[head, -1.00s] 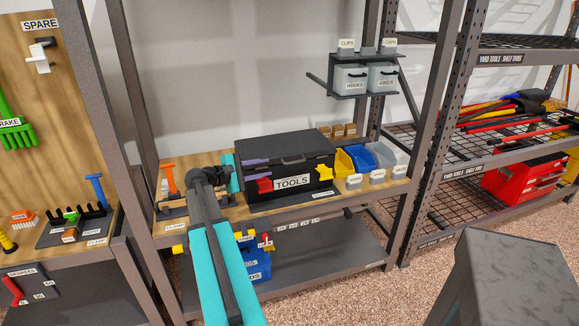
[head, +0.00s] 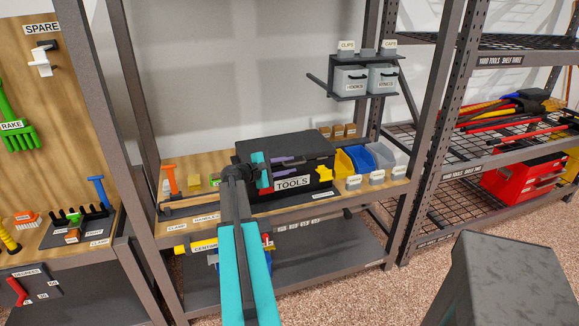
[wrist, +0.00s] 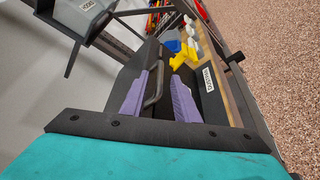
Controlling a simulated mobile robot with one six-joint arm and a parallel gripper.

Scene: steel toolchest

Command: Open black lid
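The black toolbox lid (head: 284,145) is closed on the black box marked TOOLS (head: 322,180), on the wooden shelf. In the wrist view the lid's dark bar handle (wrist: 154,84) lies between the two purple fingers of my gripper (wrist: 160,80). The fingers are spread apart, with a gap to the handle on at least one side. In the head view my gripper (head: 292,166) is at the box's front, left of the middle, and its fingers hide most of the handle. Whether a finger touches the handle cannot be told.
Yellow and blue bins (head: 362,158) stand right of the box. Small items and an orange-handled tool (head: 170,180) are on the shelf to the left. Grey bins (head: 351,79) hang above right. A dark lower shelf (head: 320,240) lies below.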

